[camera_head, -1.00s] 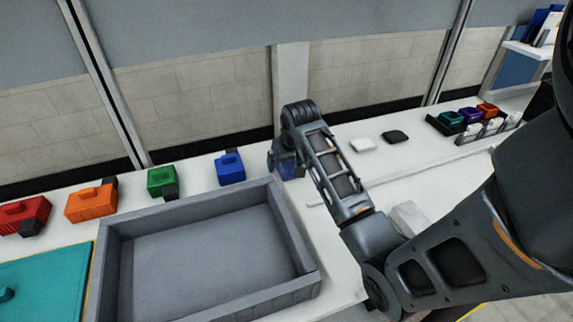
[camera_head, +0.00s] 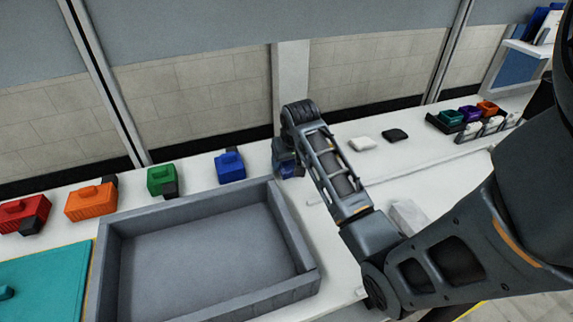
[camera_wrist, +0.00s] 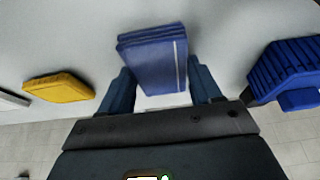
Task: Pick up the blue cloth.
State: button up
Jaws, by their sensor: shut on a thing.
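The blue cloth (camera_wrist: 153,58) is a folded, layered block with a pale stripe near its right edge. In the wrist view it sits between the two fingers of my gripper (camera_wrist: 161,80), which is shut on it. In the head view my gripper (camera_head: 288,168) is low over the white table, just beyond the back right corner of the grey tray. There the cloth is mostly hidden by my wrist and cannot be told apart clearly.
A blue box (camera_head: 230,167) stands left of my gripper, with green (camera_head: 161,181), orange (camera_head: 92,201) and red boxes further left. The grey tray (camera_head: 290,225) is empty. A yellow item (camera_wrist: 58,87) lies to the left in the wrist view. White (camera_head: 362,143) and black (camera_head: 395,135) items lie right.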

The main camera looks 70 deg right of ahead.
aim_at(287, 163)
jog(key=c, duration=0.4)
jog(key=shift+o, duration=0.2)
jog(key=shift+r, duration=0.1)
notch_tip(287, 163, up, 4)
jog(key=shift+w+f+b, duration=0.1)
jog(key=shift+b, duration=0.3)
jog(key=s+d+r+b, duration=0.2)
jog(key=s+d+r, duration=0.4)
jog(key=d, duration=0.4)
jog(key=shift+r, duration=0.65)
jog(key=shift+d, duration=0.1)
